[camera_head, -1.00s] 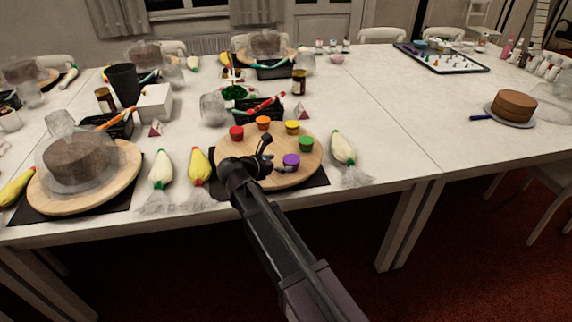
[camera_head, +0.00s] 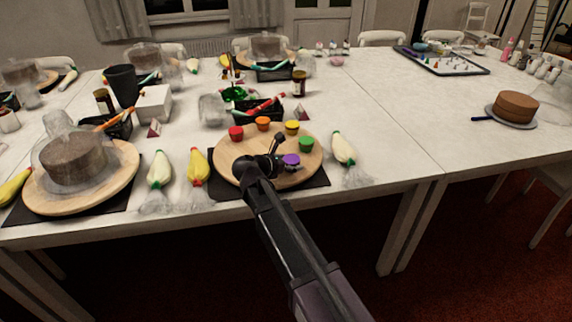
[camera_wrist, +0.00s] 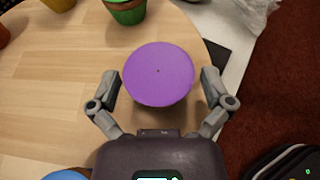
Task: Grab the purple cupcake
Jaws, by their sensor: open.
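The purple cupcake (camera_head: 291,160) stands on a round wooden turntable (camera_head: 232,152), near its front right. In the wrist view the purple cupcake (camera_wrist: 158,75) shows from above as a flat purple disc, and its lower part is hidden. My gripper (camera_head: 277,153) is just left of it in the head view. In the wrist view my gripper (camera_wrist: 160,88) is open, one finger on each side of the purple cupcake, with small gaps. I cannot tell how far above the board the fingertips are.
A green cupcake (camera_head: 306,144), a yellow cupcake (camera_head: 292,127), an orange cupcake (camera_head: 263,123) and a red cupcake (camera_head: 236,133) share the turntable. A blue item (camera_wrist: 66,174) shows at the wrist view's lower edge. A white piping bag (camera_head: 343,149) lies to the right.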

